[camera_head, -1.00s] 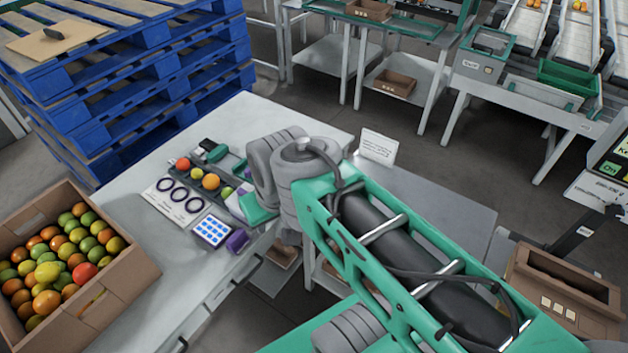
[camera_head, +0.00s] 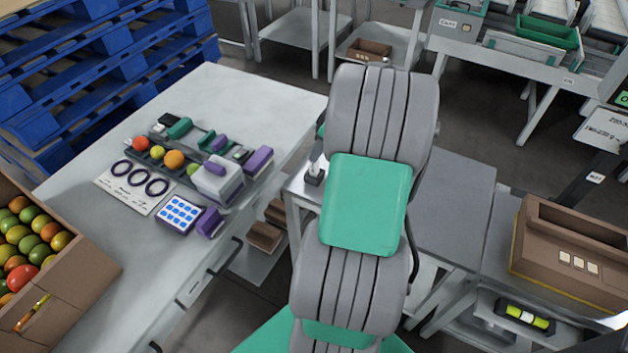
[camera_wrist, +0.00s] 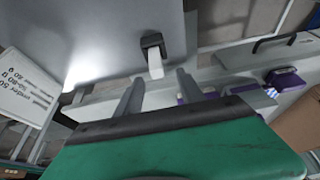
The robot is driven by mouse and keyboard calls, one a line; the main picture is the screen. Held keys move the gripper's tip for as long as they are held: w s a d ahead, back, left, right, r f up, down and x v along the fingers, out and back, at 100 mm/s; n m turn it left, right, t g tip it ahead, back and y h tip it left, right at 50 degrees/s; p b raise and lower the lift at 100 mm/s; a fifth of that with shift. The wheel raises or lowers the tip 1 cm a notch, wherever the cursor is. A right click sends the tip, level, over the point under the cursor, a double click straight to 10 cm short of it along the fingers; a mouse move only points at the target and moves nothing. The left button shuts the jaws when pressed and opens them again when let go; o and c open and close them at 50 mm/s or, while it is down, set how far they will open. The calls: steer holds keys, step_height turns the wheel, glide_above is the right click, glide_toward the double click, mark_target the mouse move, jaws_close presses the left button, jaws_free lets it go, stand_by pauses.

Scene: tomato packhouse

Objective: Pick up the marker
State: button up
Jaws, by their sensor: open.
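I cannot pick out the marker for certain. A small item with a black block and a white bar (camera_head: 314,172) is at the edge of the grey table, left of my arm in the head view, and may be it. A similar black-and-white item (camera_wrist: 153,55) shows in the wrist view, just beyond my fingertips. My gripper (camera_wrist: 160,84) is open, its two grey fingers apart with nothing between them. The item lies ahead of the gap, apart from the fingers. In the head view my arm hides the gripper.
The white table (camera_head: 105,230) at left holds a tray of fruit and tools, a ringed card (camera_head: 137,188), a blue-dotted block (camera_head: 180,214) and purple pieces. A fruit crate (camera_head: 75,275) is at lower left. The grey table (camera_head: 455,200) is mostly bare. A sign (camera_wrist: 28,92) stands left in the wrist view.

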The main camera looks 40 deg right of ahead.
mark_target(314, 168)
steer(key=x, duration=0.5)
steer(key=d+x, duration=0.1)
steer(key=x, duration=0.2)
steer(key=shift+s+f, duration=0.1)
steer(key=shift+s, duration=0.15)
jaws_close()
